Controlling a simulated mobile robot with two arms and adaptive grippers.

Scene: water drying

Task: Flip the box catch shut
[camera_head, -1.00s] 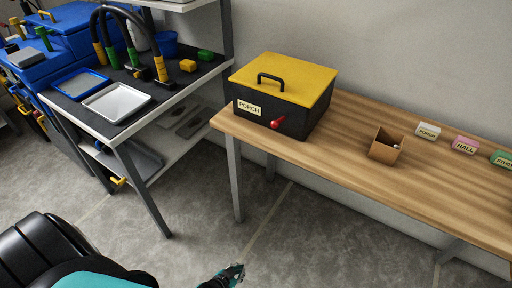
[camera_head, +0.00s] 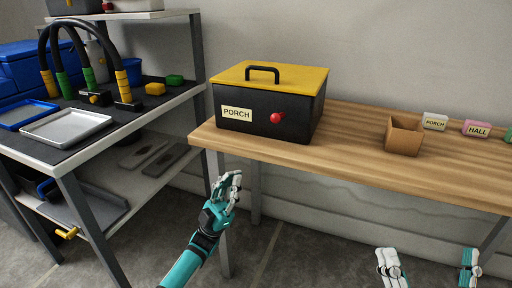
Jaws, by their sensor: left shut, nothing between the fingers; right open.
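The black box (camera_head: 262,100) stands on the wooden table, with its yellow lid (camera_head: 300,78) down on top and a black handle on the lid. A PORCH label (camera_head: 237,114) is on its front. The catch's red knob (camera_head: 277,117) is on the front face to the right of the label; the exact angle of its lever is hard to tell. My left gripper (camera_head: 229,182) is shut and empty, below and in front of the table's left end, apart from the box. My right gripper (camera_head: 430,265) is open at the bottom right, its two fingers wide apart, with nothing visible between them.
The wooden table (camera_head: 350,150) has a small open brown box (camera_head: 405,135) and several label blocks, PORCH (camera_head: 434,121) and HALL (camera_head: 477,128) among them. A shelf unit (camera_head: 150,120) with trays stands at the left. The tabletop is clear between the black box and the brown box.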

